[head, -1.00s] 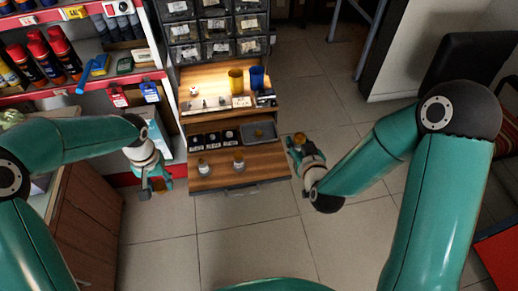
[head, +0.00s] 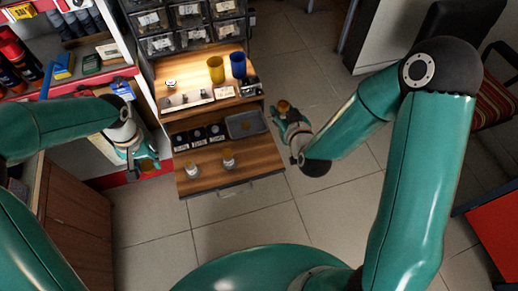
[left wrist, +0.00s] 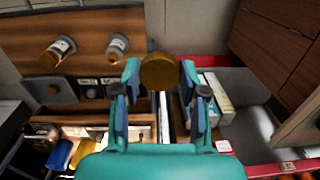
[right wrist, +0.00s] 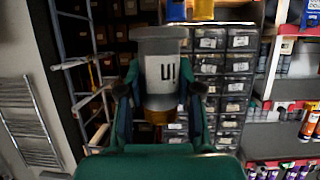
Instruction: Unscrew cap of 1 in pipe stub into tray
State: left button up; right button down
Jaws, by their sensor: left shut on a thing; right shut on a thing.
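My right gripper (right wrist: 160,97) is shut on a 1 in pipe stub (right wrist: 161,75). The stub has a grey wide end, a white label and a brass end (right wrist: 160,114); this end shows on top in the head view (head: 285,105). I cannot tell whether it is a cap or bare thread. My left gripper (left wrist: 160,95) is shut on a round brown-brass piece (left wrist: 160,72) that looks like a cap. It is left of the drawer, apart from the stub. The grey tray (head: 262,127) lies at the pull-out shelf's back right; a small brass disc (left wrist: 53,88) shows in it.
Two brass-topped stubs (head: 193,172) (head: 228,160) stand on the wooden pull-out shelf (head: 215,182). Several dark labelled squares (head: 198,136) lie behind them. Yellow (head: 216,69) and blue (head: 238,64) cups stand on the shelf above. The floor in front is clear.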

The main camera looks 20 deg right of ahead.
pick_arm(q)
jog(key=shift+s+a, duration=0.1)
jog(key=shift+a, duration=0.05)
pick_arm(e)
jog(key=shift+w+a, duration=0.15)
jog(key=shift+a, duration=0.1)
